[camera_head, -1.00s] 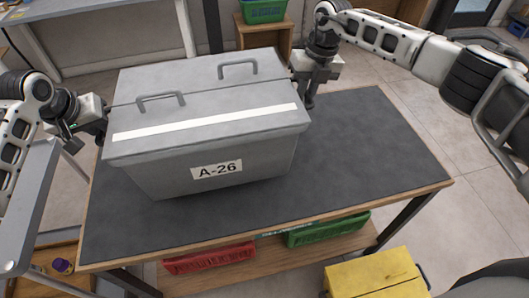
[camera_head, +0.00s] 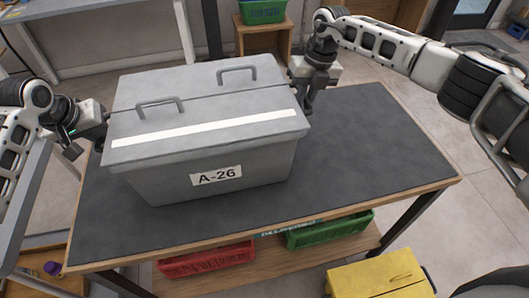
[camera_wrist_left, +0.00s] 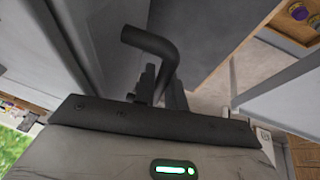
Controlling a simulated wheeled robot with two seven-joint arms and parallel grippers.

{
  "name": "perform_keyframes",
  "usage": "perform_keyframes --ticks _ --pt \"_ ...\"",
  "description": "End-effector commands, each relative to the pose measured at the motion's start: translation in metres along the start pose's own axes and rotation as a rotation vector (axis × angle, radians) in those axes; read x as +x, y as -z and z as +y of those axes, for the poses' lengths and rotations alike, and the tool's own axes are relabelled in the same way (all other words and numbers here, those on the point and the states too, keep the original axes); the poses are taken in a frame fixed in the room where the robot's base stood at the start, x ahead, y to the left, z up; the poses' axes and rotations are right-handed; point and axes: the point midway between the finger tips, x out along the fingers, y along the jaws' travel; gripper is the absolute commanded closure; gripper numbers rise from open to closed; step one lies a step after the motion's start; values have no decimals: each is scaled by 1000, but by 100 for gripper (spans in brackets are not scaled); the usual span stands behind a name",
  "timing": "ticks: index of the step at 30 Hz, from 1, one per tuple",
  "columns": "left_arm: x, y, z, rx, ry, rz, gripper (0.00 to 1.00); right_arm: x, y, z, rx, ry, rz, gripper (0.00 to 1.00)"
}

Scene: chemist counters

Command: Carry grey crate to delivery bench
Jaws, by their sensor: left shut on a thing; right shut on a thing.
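The grey crate (camera_head: 240,145), lidded, with a white stripe, two lid handles and an "A-26" label, is level over the left part of a bench with a dark top (camera_head: 370,140). I cannot tell whether its base touches the top. My left gripper (camera_head: 101,122) is shut on the crate's left side; my right gripper (camera_head: 307,98) is shut on its right side. The crate hides the exact grips. In the left wrist view, a dark bent bar (camera_wrist_left: 152,45) stands at the left fingers (camera_wrist_left: 162,88), beside the crate's grey wall (camera_wrist_left: 80,45).
The bench's lower shelf holds a red bin (camera_head: 205,261) and a green bin (camera_head: 330,230). A yellow box (camera_head: 375,278) stands at the front right. Another green bin (camera_head: 262,12) sits on a wooden stand behind. The bench top right of the crate is clear.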

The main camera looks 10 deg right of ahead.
Motion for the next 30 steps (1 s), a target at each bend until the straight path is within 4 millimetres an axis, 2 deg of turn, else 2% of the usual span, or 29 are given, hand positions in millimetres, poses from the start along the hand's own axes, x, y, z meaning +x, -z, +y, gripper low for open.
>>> perform_keyframes --ticks 2,3,5,13,17,30 --pt "4 1 -2 -1 0 11 100 4 -2 -2 1 -1 -7 100" --pt "4 -1 -2 -1 3 1 79 4 0 -2 2 2 -1 79" --pt "4 -1 -2 -1 3 1 66 4 0 -2 2 2 -1 66" --pt "3 -1 -1 0 1 1 66 4 0 -1 1 1 0 66" --pt "-6 -1 -1 1 0 2 66 4 0 -1 0 0 0 66" --pt "-92 -1 -2 0 2 5 66 4 0 -1 0 0 0 66"
